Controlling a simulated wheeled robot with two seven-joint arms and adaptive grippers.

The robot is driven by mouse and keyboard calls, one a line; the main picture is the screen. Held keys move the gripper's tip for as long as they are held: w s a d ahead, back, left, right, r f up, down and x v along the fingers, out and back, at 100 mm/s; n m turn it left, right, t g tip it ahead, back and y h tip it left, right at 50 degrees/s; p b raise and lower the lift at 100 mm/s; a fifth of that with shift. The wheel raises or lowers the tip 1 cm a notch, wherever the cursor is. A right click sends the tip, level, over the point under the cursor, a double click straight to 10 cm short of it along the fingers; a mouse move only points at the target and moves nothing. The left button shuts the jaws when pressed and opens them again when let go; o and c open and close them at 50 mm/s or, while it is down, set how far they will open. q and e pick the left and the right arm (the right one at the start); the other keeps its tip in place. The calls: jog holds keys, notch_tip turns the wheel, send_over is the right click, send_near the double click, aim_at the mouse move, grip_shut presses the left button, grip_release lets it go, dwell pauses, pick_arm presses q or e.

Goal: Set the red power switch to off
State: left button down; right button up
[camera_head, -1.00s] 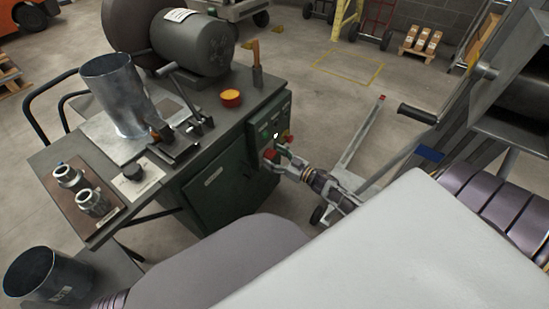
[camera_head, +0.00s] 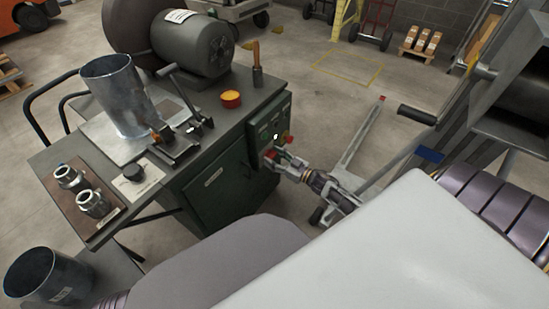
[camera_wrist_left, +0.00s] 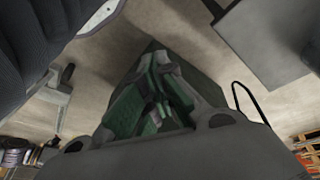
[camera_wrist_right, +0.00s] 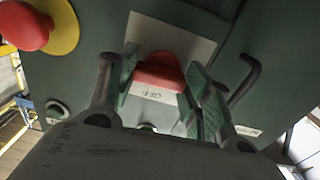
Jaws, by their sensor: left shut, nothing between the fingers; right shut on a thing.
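The red power switch (camera_wrist_right: 160,72) sits on a pale plate on the green cabinet's front panel, with a label under it in the right wrist view that seems to read OFF. My right gripper (camera_wrist_right: 160,88) has its green-padded fingers on either side of the switch and is shut on it. In the head view my right gripper (camera_head: 287,162) is at the cabinet panel, and a bit of red switch (camera_head: 270,154) shows at its tip. My left gripper (camera_wrist_left: 155,98) is shut and empty in the left wrist view; the head view does not show it.
A red mushroom button on a yellow base (camera_wrist_right: 24,28) is close by the switch, and a dark hooked handle (camera_wrist_right: 246,78) is on the other side. The cabinet (camera_head: 215,186) carries a motor (camera_head: 195,45) and a metal duct piece (camera_head: 115,95). A dark cylinder (camera_head: 45,274) stands lower left.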

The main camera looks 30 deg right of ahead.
pick_arm(q)
jog(key=shift+s+f, duration=0.1)
jog(key=shift+f, duration=0.1)
pick_arm(e)
jog(key=shift+n, duration=0.4)
jog(key=n+p, duration=0.1)
jog(key=n, duration=0.2)
jog(key=shift+r, duration=0.1)
jog(key=n+p, duration=0.1)
jog(key=n, duration=0.1)
jog(key=shift+n, duration=0.3)
jog(key=n, duration=0.7)
jog(key=shift+n, duration=0.3)
jog(key=n, duration=0.2)
jog(key=shift+n+b, duration=0.3)
pick_arm(q)
jog(key=shift+a+f, duration=0.15)
jog(key=shift+f, duration=0.5)
pick_arm(e)
jog(key=shift+a+n, duration=0.1)
jog(key=shift+n, duration=0.4)
pick_arm(q)
jog(key=shift+f+g, duration=0.1)
jog(key=shift+g, duration=0.2)
pick_arm(e)
jog(key=shift+s, duration=0.1)
